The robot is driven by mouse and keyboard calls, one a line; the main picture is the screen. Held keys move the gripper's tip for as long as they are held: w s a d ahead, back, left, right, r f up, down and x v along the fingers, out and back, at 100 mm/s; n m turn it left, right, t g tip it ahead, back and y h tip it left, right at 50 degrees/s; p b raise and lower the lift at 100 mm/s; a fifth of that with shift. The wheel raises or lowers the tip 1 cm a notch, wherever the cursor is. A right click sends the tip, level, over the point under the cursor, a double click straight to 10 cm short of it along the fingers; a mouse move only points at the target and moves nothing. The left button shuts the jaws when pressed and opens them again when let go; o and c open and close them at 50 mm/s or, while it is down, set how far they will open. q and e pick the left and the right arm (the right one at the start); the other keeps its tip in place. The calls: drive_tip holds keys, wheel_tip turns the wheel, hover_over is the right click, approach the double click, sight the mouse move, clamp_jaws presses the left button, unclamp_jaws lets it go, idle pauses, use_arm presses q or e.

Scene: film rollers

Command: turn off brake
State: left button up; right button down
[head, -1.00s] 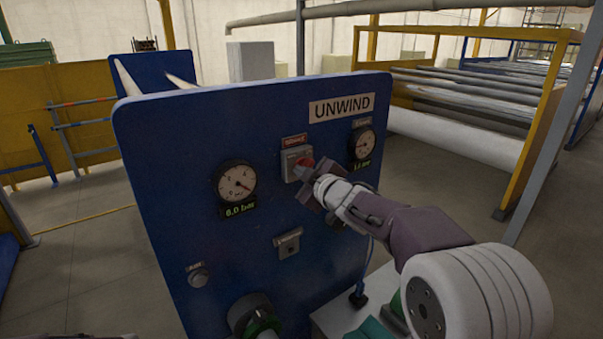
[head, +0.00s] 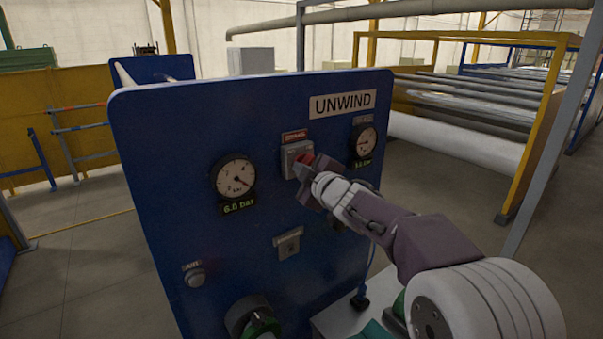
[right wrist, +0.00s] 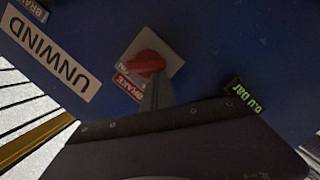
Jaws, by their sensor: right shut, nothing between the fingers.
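The brake switch is a red rotary knob (head: 306,159) on a light grey square plate (head: 293,152), under a red label, on the blue UNWIND panel (head: 230,115). In the right wrist view the knob (right wrist: 147,65) shows clearly, its grip lying roughly sideways in that picture. My right gripper (head: 304,173) is shut and empty, with its fingertips at the lower side of the knob. In the right wrist view the closed fingertips (right wrist: 157,88) end right beside the knob; whether they touch it I cannot tell. My left gripper is not in view.
A gauge reading about 6.0 bar (head: 233,175) sits left of the switch, another gauge (head: 364,142) to its right. Below are a small grey plate (head: 288,243), an AIR button (head: 195,278) and a green-and-black knob (head: 258,322). Rollers in a yellow frame stand behind.

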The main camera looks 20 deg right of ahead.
drive_tip(key=shift+w+d+f+n+t+y+b, duration=0.2)
drive_tip(key=shift+d+f+n+t+b, duration=0.3)
drive_tip(key=shift+n+b, duration=2.7)
drive_tip(key=shift+w+d+f+n+t+y+b, duration=0.2)
drive_tip(key=shift+f+n+t+b, duration=0.55)
drive_tip(key=shift+n+b, duration=2.4)
drive_tip(key=shift+w+d+f+n+t+y+b, duration=0.15)
drive_tip(key=shift+d+f+n+t+b, duration=0.45)
drive_tip(key=shift+n+b, duration=2.6)
drive_tip(key=m+b, duration=0.2)
drive_tip(key=shift+s+a+b, duration=0.1)
drive_tip(key=shift+b, duration=0.3)
drive_tip(key=shift+f+m, duration=0.1)
drive_tip(key=shift+m, duration=0.15)
